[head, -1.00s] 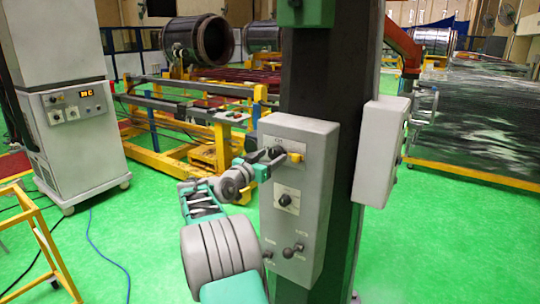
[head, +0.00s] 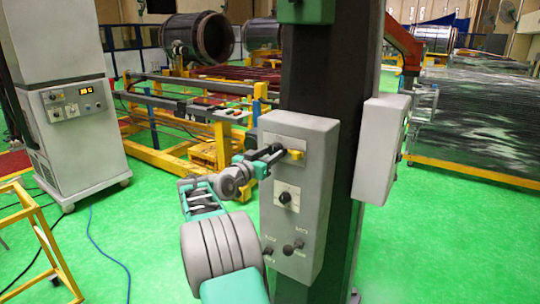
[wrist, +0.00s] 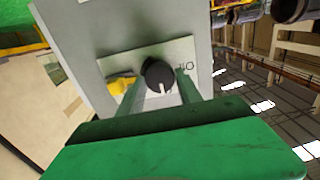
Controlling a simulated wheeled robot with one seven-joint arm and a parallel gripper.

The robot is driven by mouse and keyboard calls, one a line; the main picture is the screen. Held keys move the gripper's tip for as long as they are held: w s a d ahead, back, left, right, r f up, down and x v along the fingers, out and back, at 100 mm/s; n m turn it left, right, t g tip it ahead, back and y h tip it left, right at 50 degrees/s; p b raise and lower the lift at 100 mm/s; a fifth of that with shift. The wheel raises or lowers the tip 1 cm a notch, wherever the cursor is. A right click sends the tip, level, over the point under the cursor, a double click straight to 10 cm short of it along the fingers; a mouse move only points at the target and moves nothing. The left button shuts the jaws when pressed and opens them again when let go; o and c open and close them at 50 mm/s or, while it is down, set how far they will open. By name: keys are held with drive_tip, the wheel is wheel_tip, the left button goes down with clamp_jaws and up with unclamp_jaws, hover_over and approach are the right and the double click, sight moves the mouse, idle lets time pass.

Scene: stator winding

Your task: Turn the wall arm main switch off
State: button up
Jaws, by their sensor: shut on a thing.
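The grey switch box (head: 305,215) hangs on the dark column. Its top plate (head: 298,145) carries the main switch, a round black knob (wrist: 158,77) with a white mark, seen in the wrist view. Characters beside it on the pale plate (wrist: 185,66) look like "I/O". A yellow part (wrist: 122,84) sits left of the knob there; it also shows in the head view (head: 295,154). My gripper (wrist: 160,85) has its two green fingers on either side of the knob, shut on it. In the head view my gripper (head: 272,156) reaches the top plate from the left and hides the knob.
Another grey box (head: 382,150) is on the column's right side. A white cabinet (head: 75,140) and yellow frames stand at left on green floor.

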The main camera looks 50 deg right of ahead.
drive_tip(key=shift+n, duration=0.4)
drive_tip(key=n, duration=0.2)
drive_tip(key=shift+n+b, duration=0.3)
drive_tip(key=shift+n, duration=0.1)
drive_tip(key=n+p, duration=0.1)
drive_tip(key=n, duration=0.4)
drive_tip(key=shift+r, duration=0.1)
drive_tip(key=n+p, duration=0.2)
drive_tip(key=n, duration=0.3)
drive_tip(key=n+p, duration=0.3)
drive_tip(key=n, duration=0.1)
drive_tip(key=shift+n, duration=0.3)
drive_tip(key=o, duration=1.4)
drive_tip(key=shift+c, duration=0.2)
